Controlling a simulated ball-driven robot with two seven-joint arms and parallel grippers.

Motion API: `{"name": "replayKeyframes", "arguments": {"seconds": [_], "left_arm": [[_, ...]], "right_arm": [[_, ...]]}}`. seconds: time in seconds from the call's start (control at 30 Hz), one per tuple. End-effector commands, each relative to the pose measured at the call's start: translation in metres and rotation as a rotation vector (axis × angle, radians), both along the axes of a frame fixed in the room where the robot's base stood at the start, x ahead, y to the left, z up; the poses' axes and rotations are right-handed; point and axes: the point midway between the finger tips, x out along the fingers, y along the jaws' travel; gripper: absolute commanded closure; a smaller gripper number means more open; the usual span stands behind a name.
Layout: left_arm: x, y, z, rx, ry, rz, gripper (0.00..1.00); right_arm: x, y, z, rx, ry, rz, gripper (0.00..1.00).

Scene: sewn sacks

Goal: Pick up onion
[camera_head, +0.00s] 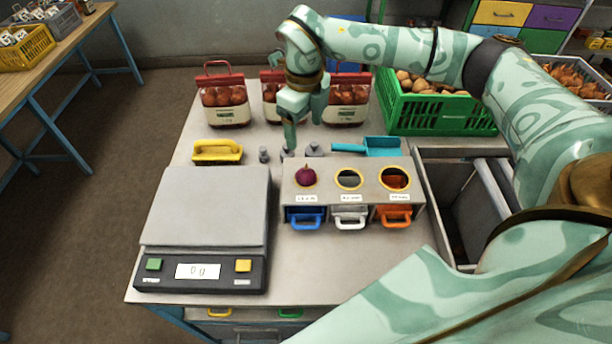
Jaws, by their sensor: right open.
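A dark red-purple onion (305,175) sits in the left hole of a beige box with three round holes (325,180). The middle and right holes show no onion. My right gripper (289,138) comes down behind the box, a little left of the onion in the picture, apart from it and empty. Its fingers overlap in this view, so the gap between them is hard to see. My left gripper is not in view.
Filled sacks (222,97) and a green crate (435,112) stand at the back. A grey bin (450,215) is right.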

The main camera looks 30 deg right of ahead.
Motion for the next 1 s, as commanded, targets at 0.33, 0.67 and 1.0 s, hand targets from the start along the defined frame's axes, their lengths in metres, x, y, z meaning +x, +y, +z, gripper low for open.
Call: {"name": "replayKeyframes", "arguments": {"seconds": [0.33,0.67,1.0], "left_arm": [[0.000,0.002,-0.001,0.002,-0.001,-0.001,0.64],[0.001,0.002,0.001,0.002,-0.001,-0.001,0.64],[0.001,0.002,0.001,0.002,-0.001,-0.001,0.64]], "right_arm": [[-0.001,0.000,-0.081,0.001,0.005,-0.002,0.27],[-0.001,-0.002,-0.116,0.001,0.004,-0.003,0.27],[0.000,-0.004,-0.154,0.001,0.000,-0.002,0.27]]}}
